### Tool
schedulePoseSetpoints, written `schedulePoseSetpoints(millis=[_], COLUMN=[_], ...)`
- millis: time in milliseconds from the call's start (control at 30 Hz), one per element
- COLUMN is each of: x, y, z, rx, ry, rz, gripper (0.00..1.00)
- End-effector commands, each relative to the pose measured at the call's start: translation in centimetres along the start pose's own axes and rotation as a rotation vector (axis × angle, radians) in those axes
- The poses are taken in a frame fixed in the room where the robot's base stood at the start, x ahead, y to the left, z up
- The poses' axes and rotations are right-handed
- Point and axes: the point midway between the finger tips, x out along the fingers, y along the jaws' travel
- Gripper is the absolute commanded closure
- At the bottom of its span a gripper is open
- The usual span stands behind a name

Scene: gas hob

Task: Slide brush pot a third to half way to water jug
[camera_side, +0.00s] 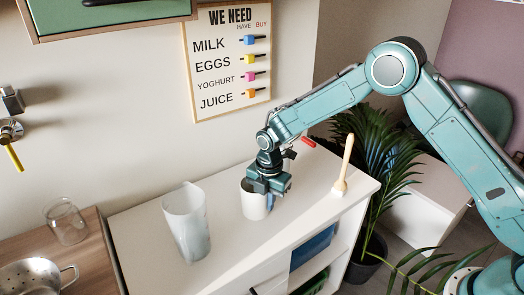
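The brush pot looks to be the plain white cup (254,207), upright on the white cabinet top. The water jug (187,225) is a tall, cloudy translucent vessel with a spout, standing to the left of the cup with a clear gap between them. My gripper (268,196) points down at the cup and covers the right part of its rim. A bluish finger shows along the cup's right side. The other finger is hidden, so I cannot tell whether the gripper is closed on the cup.
A wooden-handled brush (343,170) stands near the cabinet's right end. A small red object (308,142) is at the back edge. A clear glass (66,222) and a metal colander (35,277) are on the wooden counter at left. The white top (145,230) between cup and jug is bare.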

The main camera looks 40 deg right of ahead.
Motion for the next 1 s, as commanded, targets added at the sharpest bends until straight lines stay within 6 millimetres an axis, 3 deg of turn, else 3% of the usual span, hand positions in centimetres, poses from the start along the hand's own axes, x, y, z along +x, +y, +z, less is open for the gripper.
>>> schedulePoseSetpoints(millis=[100, 567, 767, 1000], x=[0.0, -0.7, -2.7, -6.5], y=[0.0, 0.1, 0.1, 0.2], z=[0.0, 0.1, 0.1, 0.1], rx=[0.001, 0.003, 0.003, 0.003], ry=[-0.001, -0.002, -0.002, -0.002], rz=[0.000, 0.004, 0.005, 0.007], gripper=[0.71, 0.71, 0.71, 0.71])
